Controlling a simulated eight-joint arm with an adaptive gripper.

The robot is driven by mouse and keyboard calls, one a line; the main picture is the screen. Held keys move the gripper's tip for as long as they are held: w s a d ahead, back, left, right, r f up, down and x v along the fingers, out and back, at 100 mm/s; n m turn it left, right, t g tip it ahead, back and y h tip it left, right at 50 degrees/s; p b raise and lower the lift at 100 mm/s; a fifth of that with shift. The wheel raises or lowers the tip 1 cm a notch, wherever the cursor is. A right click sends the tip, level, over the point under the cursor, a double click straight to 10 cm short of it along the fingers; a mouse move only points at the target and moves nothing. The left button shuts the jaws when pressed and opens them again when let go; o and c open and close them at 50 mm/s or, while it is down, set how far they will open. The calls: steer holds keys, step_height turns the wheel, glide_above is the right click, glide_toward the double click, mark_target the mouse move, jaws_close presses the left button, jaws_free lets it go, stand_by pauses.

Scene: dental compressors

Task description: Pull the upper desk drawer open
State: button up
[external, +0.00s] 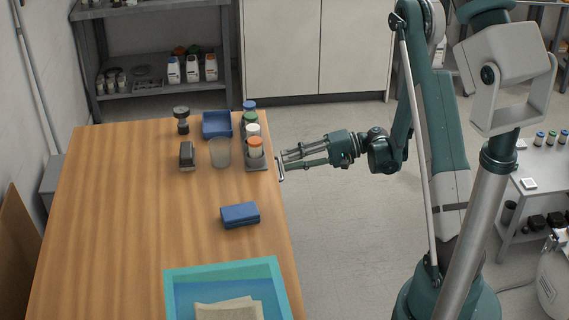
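The wooden desk (130,220) fills the left of the external view. Its drawer fronts are on the right side, turned away from the camera, so I cannot see them. A pale bar handle (281,174) juts out from the desk's right edge. My gripper (287,160) reaches in from the right and points left at this edge. Its fingers are spread apart, with their tips right beside the handle. I cannot tell whether they touch it. Nothing shows between the fingers.
A rack of capped bottles (255,150) stands at the desk edge close to my fingertips. A clear cup (220,153), a blue bin (217,124), a blue box (240,215) and a teal tray (178,288) are also on the desk. The floor (340,230) right of it is clear.

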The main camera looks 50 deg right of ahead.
mark_target(279, 162)
steer(key=shift+b+x, duration=0.35)
steer(key=shift+x, duration=1.75)
steer(key=shift+c, duration=0.5)
jaws_close()
